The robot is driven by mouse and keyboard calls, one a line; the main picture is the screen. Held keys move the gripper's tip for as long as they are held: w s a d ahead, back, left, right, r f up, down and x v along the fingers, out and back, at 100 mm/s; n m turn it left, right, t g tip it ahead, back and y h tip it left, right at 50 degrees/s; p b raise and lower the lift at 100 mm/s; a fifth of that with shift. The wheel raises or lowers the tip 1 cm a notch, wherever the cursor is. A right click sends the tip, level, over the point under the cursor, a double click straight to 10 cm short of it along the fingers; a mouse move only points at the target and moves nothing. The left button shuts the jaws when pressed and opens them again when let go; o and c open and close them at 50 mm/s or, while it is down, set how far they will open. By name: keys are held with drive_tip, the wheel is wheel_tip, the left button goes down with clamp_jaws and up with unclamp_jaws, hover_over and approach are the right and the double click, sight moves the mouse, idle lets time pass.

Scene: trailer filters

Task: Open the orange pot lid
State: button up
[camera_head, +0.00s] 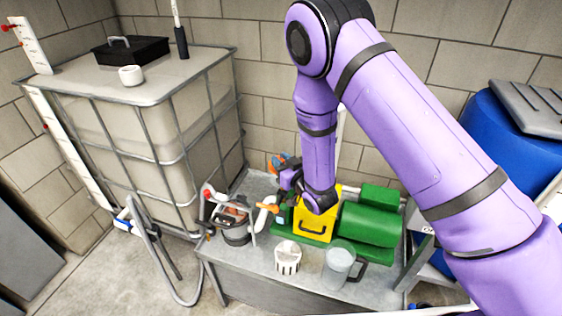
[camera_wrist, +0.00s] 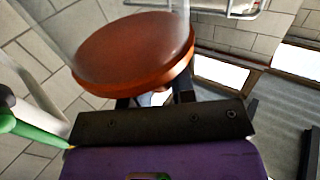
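In the wrist view, a round orange-brown lid (camera_wrist: 135,48) fills the upper middle, close in front of my gripper (camera_wrist: 155,98). The dark fingers show only in part below the lid's edge, apart from each other. Their tips are hidden behind the lid, so I cannot tell whether they touch or hold anything. In the head view, my gripper (camera_head: 287,176) is low over the back of the metal table, beside a small orange-and-blue patch (camera_head: 279,161) that may be the lid. A grey pot (camera_head: 235,233) stands at the table's left.
A yellow block (camera_head: 314,222) and green pump-like body (camera_head: 367,224) are right of my gripper. A caged tank (camera_head: 150,130) is at left; floor ahead has free room.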

drive_tip(key=shift+r, duration=0.15)
clamp_jaws()
drive_tip(key=shift+w+d+r+m+g+h, duration=0.2)
drive_tip(key=shift+w+r+m+g, duration=0.2)
drive_tip(key=shift+m, duration=0.2)
drive_tip(key=shift+w+d+r+m+g+h, duration=0.1)
drive_tip(key=shift+w+r+m+g+h, duration=0.15)
drive_tip(key=shift+r+m+g, duration=0.3)
drive_tip(key=shift+w+d+r+m+g, duration=0.2)
drive_tip(key=shift+w+r+m+g, duration=0.15)
drive_tip(key=shift+w+m+g, duration=0.25)
drive_tip(key=shift+w+d+r+m+g, duration=0.15)
drive_tip(key=shift+w+r+m+g, duration=0.25)
drive_tip(key=shift+m, duration=0.25)
drive_tip(key=g, duration=0.1)
drive_tip(key=w+m, duration=0.1)
drive_tip(key=w+d+m+g, duration=0.1)
drive_tip(key=shift+w+r+g, duration=0.15)
drive_tip(key=shift+r+g, duration=0.2)
drive_tip(key=shift+w+d+m+g+y, duration=0.15)
drive_tip(key=shift+w+d+m+g, duration=0.05)
drive_tip(key=shift+w+m+g, duration=0.45)
drive_tip(key=shift+w+d+m+g+y, duration=0.1)
drive_tip(key=shift+w+d+m+g, duration=0.05)
drive_tip(key=shift+w+m+g, duration=0.45)
